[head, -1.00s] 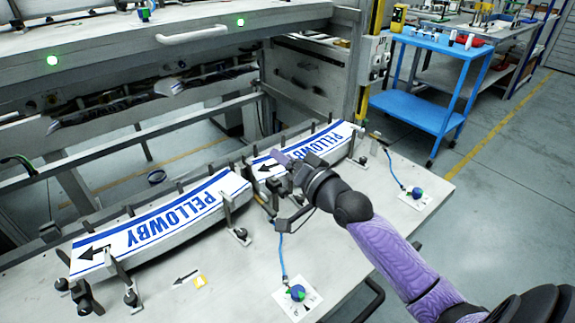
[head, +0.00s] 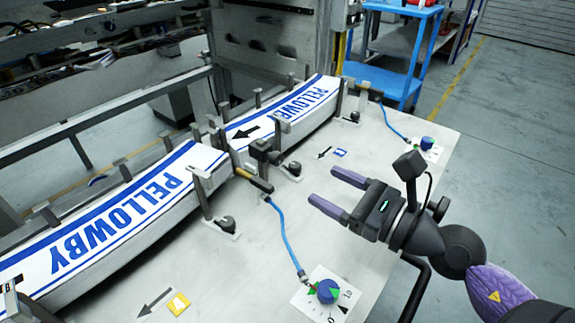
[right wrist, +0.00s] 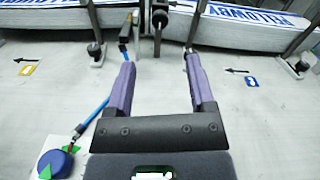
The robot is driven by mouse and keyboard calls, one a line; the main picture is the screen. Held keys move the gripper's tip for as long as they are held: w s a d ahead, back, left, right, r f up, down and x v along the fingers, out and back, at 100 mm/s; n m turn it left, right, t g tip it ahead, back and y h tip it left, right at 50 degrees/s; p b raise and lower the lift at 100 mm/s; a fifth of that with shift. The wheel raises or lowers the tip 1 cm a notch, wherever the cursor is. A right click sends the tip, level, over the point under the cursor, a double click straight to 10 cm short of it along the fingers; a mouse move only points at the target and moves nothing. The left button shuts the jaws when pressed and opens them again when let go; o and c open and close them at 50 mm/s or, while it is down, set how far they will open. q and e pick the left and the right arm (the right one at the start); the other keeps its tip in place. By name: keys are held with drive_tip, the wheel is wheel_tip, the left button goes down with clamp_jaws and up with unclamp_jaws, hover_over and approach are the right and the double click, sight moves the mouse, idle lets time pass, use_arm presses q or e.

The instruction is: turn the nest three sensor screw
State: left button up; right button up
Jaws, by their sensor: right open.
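Two blue knobs on white dial cards lie on the bench. The near knob (head: 326,291) has green marks around it, and a blue cable runs from it to a slim sensor (head: 256,182) beside the label stacks. The far knob (head: 427,143) is near the bench's right edge. I cannot read which is nest three. My right gripper (head: 324,186) is open and empty above the bench, between the two knobs and apart from both. In the right wrist view the near knob (right wrist: 56,163) is at the lower left, outside the fingers (right wrist: 160,62). My left gripper is out of view.
Two PELLOWBY label stacks, the left (head: 110,218) and the right (head: 300,105), stand behind upright posts and clamps (head: 222,222). A yellow tag (head: 179,303) and a blue tag (head: 340,153) mark the bench. A blue cart (head: 390,82) stands beyond. The front bench surface is mostly clear.

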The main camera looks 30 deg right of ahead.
sight(280, 160)
drive_tip(key=p+x, duration=0.1)
drive_tip(key=x, duration=0.8)
drive_tip(key=shift+r, duration=0.15)
clamp_jaws()
